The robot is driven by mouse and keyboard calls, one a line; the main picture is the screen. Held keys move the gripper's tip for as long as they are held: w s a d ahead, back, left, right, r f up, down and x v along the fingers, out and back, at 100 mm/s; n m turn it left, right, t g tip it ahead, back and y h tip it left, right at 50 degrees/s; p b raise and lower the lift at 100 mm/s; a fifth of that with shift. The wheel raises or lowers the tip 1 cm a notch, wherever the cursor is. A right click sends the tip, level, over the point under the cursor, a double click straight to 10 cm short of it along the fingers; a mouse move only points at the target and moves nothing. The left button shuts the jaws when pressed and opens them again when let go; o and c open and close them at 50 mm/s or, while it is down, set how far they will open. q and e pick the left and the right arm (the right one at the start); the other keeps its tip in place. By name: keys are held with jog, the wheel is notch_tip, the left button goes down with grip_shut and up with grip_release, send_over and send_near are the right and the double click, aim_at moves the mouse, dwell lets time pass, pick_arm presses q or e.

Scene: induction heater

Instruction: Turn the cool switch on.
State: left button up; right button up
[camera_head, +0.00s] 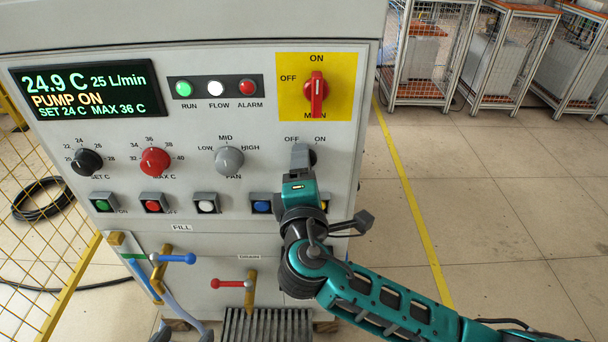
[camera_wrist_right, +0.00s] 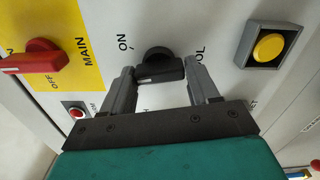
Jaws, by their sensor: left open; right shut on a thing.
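The cool switch (camera_wrist_right: 157,62) is a black rotary knob with an ON label beside it in the right wrist view. Its "COOL" label is partly hidden by a finger. My right gripper (camera_wrist_right: 160,78) has one grey finger on each side of the knob's handle and is shut on it. In the head view, my right gripper (camera_head: 302,158) is at the panel below the OFF and ON labels and hides most of the knob. Which way the handle points is hard to tell. Dark tips of my left gripper (camera_head: 183,337) show at the bottom edge, apart and empty.
The red main switch (camera_head: 316,93) on its yellow plate is just above my right gripper. A fan knob (camera_head: 229,160) is to the left, and a row of push buttons (camera_head: 206,205) lies below. The display (camera_head: 88,92) reads PUMP ON. Valves with blue (camera_head: 178,258) and red handles are lower down.

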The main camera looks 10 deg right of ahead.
pick_arm(q)
jog(key=shift+f+b, duration=2.2)
jog(key=shift+f, duration=0.35)
pick_arm(e)
jog(key=shift+m, duration=3.9)
jog(key=shift+r+m, duration=0.15)
jog(key=shift+m, duration=0.15)
jog(key=o, duration=1)
pick_arm(q)
jog(key=shift+a, duration=0.1)
